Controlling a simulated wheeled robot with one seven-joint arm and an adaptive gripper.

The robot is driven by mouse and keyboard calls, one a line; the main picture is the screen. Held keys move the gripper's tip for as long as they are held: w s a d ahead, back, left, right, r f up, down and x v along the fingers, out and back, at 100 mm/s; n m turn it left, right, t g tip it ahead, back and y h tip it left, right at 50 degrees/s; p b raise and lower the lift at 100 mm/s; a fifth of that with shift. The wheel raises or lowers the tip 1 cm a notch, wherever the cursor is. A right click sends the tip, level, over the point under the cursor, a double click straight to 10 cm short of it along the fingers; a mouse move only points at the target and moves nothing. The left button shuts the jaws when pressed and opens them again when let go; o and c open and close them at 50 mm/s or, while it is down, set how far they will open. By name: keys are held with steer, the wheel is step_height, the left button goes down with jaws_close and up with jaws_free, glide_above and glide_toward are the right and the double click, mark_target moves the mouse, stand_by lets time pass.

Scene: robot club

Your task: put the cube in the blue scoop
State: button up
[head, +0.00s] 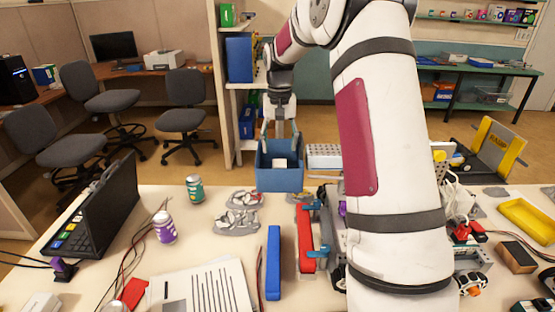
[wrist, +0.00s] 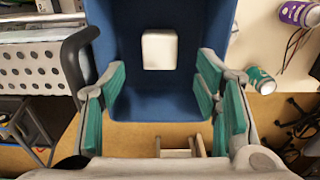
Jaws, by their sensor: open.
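The blue scoop (head: 280,181) is an open box at the far edge of the table in the head view. It fills the upper middle of the wrist view (wrist: 160,104). A small cream-white cube (wrist: 159,50) lies inside it on the blue floor, clear of the side walls. The cube also shows inside the scoop in the head view (head: 281,162). My gripper (head: 281,139) is above the scoop with its fingers apart. In the wrist view its green-padded fingers (wrist: 161,85) are spread either side of the scoop's near part, with nothing between the pads. The gripper appears apart from the cube.
A perforated grey block (head: 324,156) stands right of the scoop. Grey parts (head: 240,210) lie in front of it, with a green can (head: 195,188) and purple can (head: 164,227) to the left. Blue (head: 273,262) and red (head: 305,238) bars lie nearer. Clutter fills the right side.

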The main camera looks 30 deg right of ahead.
mark_target(279, 163)
steer(key=s+a+r+n+t+h, duration=0.1)
steer(key=s+a+r+n+t, duration=0.15)
steer(key=s+a+r, duration=1.1)
steer(key=s+a+n+t, duration=0.1)
steer(key=s+a, duration=0.1)
steer(key=s, duration=0.3)
steer(key=s+a+f+n+t, duration=0.1)
steer(key=s+a+n, duration=0.1)
steer(key=s, duration=0.4)
steer(key=s+a+f+n+t+y, duration=0.1)
steer(key=s+a, duration=0.3)
steer(key=s, duration=0.2)
steer(key=shift+f+b, duration=0.15)
steer(key=shift+b, duration=0.15)
steer(key=shift+s, duration=0.1)
